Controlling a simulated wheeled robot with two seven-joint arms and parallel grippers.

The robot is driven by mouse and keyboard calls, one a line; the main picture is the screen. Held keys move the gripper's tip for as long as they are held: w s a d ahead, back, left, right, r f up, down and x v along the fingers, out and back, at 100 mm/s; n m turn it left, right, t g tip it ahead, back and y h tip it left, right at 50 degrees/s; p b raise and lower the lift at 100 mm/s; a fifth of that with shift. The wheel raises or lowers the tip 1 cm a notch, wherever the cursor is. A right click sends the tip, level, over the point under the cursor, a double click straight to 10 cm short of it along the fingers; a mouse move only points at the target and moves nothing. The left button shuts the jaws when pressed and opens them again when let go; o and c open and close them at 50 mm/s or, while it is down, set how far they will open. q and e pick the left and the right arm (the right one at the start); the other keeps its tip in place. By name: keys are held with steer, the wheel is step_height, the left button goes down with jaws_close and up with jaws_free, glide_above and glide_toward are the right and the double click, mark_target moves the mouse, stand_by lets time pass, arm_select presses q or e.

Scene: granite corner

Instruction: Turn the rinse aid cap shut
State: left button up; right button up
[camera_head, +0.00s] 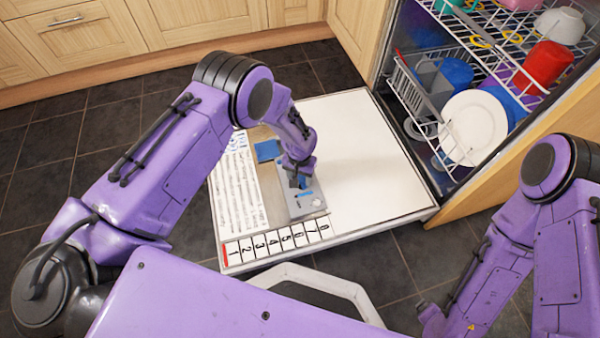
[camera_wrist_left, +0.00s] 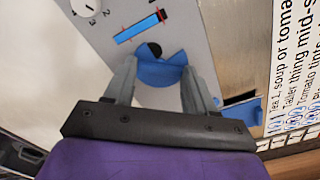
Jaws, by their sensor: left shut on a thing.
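The rinse aid cap (camera_wrist_left: 160,72) is a blue disc with a notch, on the grey dispenser panel (camera_head: 312,204) set in the open dishwasher door. The panel also fills the top of the left wrist view (camera_wrist_left: 190,22). My left gripper (camera_head: 297,180) reaches down over the panel. In the left wrist view its two fingers (camera_wrist_left: 160,88) stand on either side of the cap, shut on it. A dark round opening (camera_wrist_left: 154,49) shows beside the cap's notched edge. The gripper hides part of the panel in the head view.
The open door (camera_head: 365,145) lies flat, with printed labels on its left and front edges. A blue flap (camera_head: 268,150) lies near the panel. The panel carries a blue slider (camera_wrist_left: 138,28) and a white dial (camera_wrist_left: 88,6). Loaded racks (camera_head: 425,110) stand behind, right.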

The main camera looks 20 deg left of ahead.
mark_target(300, 179)
arm_select(q)
steer(key=m+p, duration=0.1)
steer(key=m, duration=0.4)
steer(key=shift+m, duration=0.3)
steer(key=m, duration=0.4)
steer(key=shift+m+p, duration=0.3)
steer(key=shift+m, duration=0.1)
steer(key=o, duration=1)
steer(key=shift+o, duration=0.2)
steer(key=shift+r, duration=0.1)
step_height(300, 179, up, 10)
steer(key=p, duration=0.4)
steer(key=shift+r, duration=0.2)
steer(key=shift+w, duration=0.1)
